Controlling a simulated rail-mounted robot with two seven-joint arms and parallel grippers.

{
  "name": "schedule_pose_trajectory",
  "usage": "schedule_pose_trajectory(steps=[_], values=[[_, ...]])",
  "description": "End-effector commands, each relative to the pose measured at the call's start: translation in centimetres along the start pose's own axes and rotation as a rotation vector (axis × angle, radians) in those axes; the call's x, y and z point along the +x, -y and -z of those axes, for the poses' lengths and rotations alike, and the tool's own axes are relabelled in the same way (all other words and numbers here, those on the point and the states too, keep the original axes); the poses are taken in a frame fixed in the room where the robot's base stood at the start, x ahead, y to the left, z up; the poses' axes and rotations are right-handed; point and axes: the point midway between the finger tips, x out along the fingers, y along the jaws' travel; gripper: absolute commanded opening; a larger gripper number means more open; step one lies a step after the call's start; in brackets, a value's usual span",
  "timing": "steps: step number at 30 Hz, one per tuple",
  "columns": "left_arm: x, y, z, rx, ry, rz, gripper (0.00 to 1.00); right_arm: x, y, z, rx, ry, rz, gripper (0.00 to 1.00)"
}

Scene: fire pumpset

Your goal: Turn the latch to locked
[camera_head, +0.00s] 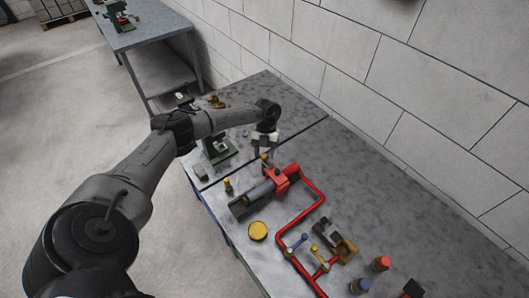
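My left arm reaches in from the left, and my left gripper (265,150) points down over the table, just behind the red pump assembly (285,180). A small brass-coloured piece (265,157) shows right at its fingertips; whether the fingers touch it or are closed on it is too small to tell. No part can be made out for certain as the latch. A dark and brass fitting (345,250) stands to the right of the red pipe (318,192). My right gripper is out of view.
The grey table (410,240) runs along a block wall (440,95). A yellow round cap (257,231), a blue-handled valve (297,243), a yellow-handled valve (321,258), and a red-topped post (382,264) stand near the front. A green device (218,150) stands left of the gripper.

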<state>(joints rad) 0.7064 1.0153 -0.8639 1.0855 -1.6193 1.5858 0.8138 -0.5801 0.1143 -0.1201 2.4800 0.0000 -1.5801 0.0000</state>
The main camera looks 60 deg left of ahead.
Motion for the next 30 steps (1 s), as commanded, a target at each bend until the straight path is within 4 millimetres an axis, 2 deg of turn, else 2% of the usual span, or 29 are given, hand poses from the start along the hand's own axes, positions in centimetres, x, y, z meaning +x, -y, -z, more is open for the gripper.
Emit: schedule_pose_trajectory(steps=[3, 10, 14, 30], values=[[0.0, 0.0, 0.0, 0.0, 0.0, 0.0, 0.56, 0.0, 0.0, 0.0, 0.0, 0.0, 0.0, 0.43], [-0.1, 0.0, 0.0, -0.001, 0.0, 0.001, 0.56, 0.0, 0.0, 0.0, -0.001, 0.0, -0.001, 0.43], [-1.0, 0.1, -0.1, -0.001, 0.002, 0.003, 0.56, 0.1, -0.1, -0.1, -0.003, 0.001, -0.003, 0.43], [-10.8, 0.1, -0.1, -0.001, 0.002, 0.004, 0.56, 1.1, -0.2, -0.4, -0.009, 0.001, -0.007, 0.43]])
